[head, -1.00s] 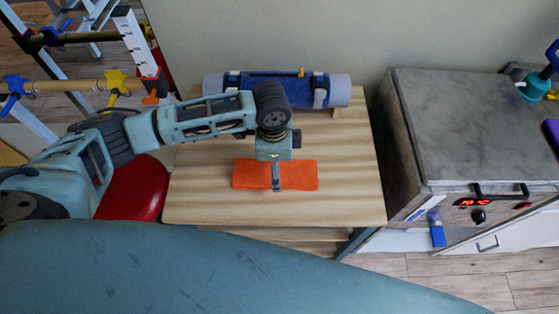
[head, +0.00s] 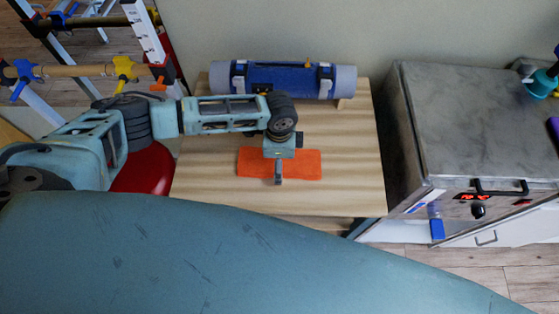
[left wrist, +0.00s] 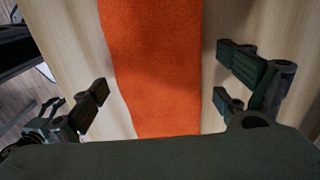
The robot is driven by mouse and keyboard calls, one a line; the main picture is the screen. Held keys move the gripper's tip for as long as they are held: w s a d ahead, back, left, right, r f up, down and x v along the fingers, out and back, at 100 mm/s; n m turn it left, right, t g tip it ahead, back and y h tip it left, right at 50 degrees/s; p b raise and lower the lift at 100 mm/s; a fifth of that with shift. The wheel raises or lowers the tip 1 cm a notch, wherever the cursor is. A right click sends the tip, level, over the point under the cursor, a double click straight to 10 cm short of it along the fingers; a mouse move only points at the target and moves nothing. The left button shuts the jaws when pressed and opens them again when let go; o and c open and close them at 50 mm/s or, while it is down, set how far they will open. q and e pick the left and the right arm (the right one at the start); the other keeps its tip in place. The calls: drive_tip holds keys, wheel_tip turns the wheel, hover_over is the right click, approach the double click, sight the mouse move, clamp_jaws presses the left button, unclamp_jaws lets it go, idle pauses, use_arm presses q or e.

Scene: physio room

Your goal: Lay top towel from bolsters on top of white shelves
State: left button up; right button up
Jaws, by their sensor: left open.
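An orange towel (head: 308,164) lies flat on the light wood top (head: 345,190) of a low unit. My left gripper (head: 278,178) is over the middle of the towel, near its front edge, pointing down. In the left wrist view the towel (left wrist: 155,70) runs between the two open fingers, with bare wood on both sides. The left gripper (left wrist: 165,88) holds nothing. The gap between fingertips and wood cannot be told. A blue and grey roll (head: 285,80) lies at the back of the top. White shelves are not clearly seen. My right gripper is out of view.
A grey metal cabinet (head: 450,120) stands to the right, with a teal bottle (head: 540,85) on it. A red round seat (head: 145,172) is at the left, by a rack with wooden bars (head: 85,72). Bare wood surrounds the towel.

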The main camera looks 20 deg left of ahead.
use_arm(q)
drive_tip(key=c, duration=1.5)
